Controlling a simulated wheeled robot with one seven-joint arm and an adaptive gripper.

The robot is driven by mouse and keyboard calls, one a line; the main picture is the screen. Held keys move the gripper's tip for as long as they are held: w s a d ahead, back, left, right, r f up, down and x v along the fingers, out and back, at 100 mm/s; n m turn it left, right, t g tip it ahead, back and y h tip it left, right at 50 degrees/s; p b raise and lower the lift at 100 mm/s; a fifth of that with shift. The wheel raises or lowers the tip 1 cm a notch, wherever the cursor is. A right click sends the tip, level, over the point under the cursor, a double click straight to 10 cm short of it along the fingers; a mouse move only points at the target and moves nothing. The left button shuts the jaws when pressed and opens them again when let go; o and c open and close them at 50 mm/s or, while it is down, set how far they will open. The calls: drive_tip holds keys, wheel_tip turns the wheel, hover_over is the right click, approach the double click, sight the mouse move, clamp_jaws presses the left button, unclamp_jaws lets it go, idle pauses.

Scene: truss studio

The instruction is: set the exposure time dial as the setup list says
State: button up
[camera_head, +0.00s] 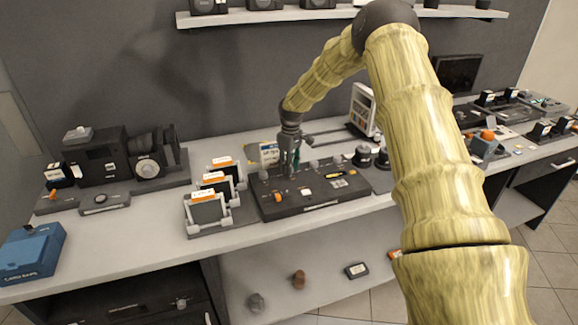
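My gripper (289,166) points down over a dark panel box (322,203) on the bench. Its fingers are small and dark here, so I cannot tell whether they are open or shut, or whether they touch anything. A large dark camera (103,163) at the left has a round, pale-ringed dial (148,168). I cannot read which dial is the exposure time one. A printed card (269,153) stands behind the panel; its text is unreadable, and I cannot tell whether it is the setup list.
Framed plates with orange labels (208,209) stand close left of the panel. Dark round parts (362,156) stand at its right, with a pale upright unit (362,107) behind. A blue box (31,252) sits at the bench's left end.

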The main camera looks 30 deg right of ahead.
drive_tip(key=o, duration=0.3)
drive_tip(key=shift+s+d, duration=0.1)
drive_tip(key=shift+d, duration=0.05)
drive_tip(key=shift+o, duration=0.2)
drive_tip(key=shift+a, duration=0.2)
wheel_tip(320, 180, up, 12)
drive_tip(key=shift+w+d, duration=0.2)
drive_tip(key=shift+d, duration=0.2)
